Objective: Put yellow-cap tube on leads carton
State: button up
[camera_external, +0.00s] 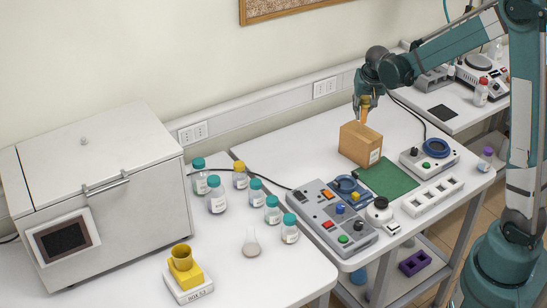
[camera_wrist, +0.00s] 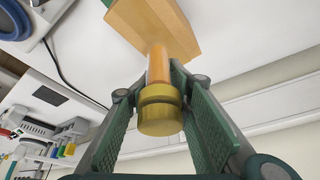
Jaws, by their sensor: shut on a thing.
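The yellow-cap tube (camera_wrist: 158,66) has an orange body and a ribbed yellow cap. My gripper (camera_wrist: 160,92) is shut on it near the cap, one green finger pad on each side. In the external view my gripper (camera_external: 366,99) points down over the brown carton (camera_external: 360,146), with the tube (camera_external: 363,115) upright between its fingers. The tube's lower end is at the carton's top; I cannot tell whether they touch. The carton (camera_wrist: 150,20) also shows in the wrist view, behind the tube's far end. It stands on the white bench and bears a small label.
A green mat (camera_external: 387,180) lies beside the carton. A control box (camera_external: 332,217), a device with a blue ring (camera_external: 430,157) and a white socket strip (camera_external: 432,197) stand nearby. Several capped bottles (camera_external: 217,195) stand left. The bench behind the carton is mostly clear.

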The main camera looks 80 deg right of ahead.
aim_at(367, 100)
jog(key=shift+f, duration=1.7)
jog(key=shift+f, duration=0.2)
jog(key=o, duration=1)
jog(key=shift+r, duration=0.15)
jog(key=shift+v, duration=6.05)
